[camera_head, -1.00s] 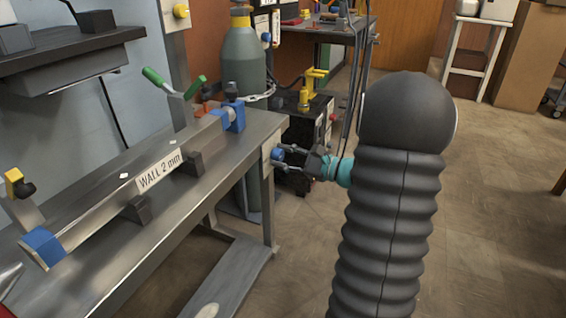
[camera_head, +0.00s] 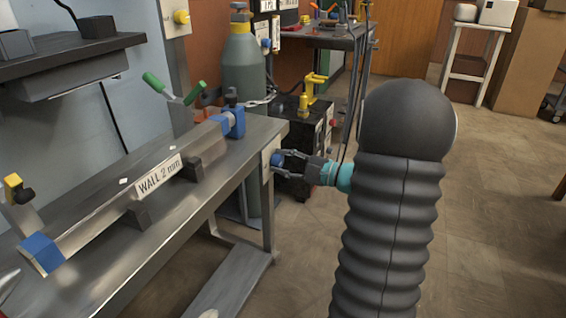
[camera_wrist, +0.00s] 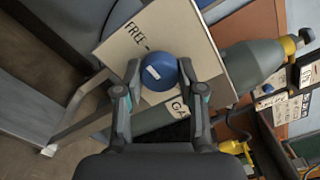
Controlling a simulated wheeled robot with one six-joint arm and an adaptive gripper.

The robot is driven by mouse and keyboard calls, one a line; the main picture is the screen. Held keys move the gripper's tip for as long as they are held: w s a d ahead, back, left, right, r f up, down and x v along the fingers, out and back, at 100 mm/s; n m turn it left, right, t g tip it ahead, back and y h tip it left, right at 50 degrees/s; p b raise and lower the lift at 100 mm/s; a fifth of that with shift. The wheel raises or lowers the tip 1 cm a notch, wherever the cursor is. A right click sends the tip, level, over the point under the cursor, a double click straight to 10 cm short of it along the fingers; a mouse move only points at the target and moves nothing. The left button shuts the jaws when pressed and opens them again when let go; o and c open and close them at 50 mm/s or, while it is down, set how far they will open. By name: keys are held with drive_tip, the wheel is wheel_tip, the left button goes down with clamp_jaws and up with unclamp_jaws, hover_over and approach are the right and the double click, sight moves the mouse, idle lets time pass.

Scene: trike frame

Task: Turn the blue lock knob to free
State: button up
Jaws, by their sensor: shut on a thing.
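The blue lock knob (camera_wrist: 159,72) is a round knob on a pale plate (camera_wrist: 185,35) at the end of the steel bench. A short white mark shows on its face. In the wrist view the plate reads "FREE" near the knob's upper left, and a partly hidden word starting "GA" lies below it. My gripper (camera_wrist: 157,82) has one finger on each side of the knob and is shut on it. In the head view the knob (camera_head: 277,159) sits at the bench end, with my gripper (camera_head: 283,162) reaching it from the right.
The steel bench (camera_head: 190,225) holds a long tube labelled "WALL 2 mm" (camera_head: 160,175) between blue clamps. A grey gas cylinder (camera_head: 243,75) and a black machine (camera_head: 305,130) stand behind the bench end. The floor to the right is open.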

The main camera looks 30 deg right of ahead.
drive_tip(key=shift+f, duration=0.1)
drive_tip(key=o, duration=1.1)
drive_tip(key=shift+o, duration=0.2)
drive_tip(key=v, duration=1.2)
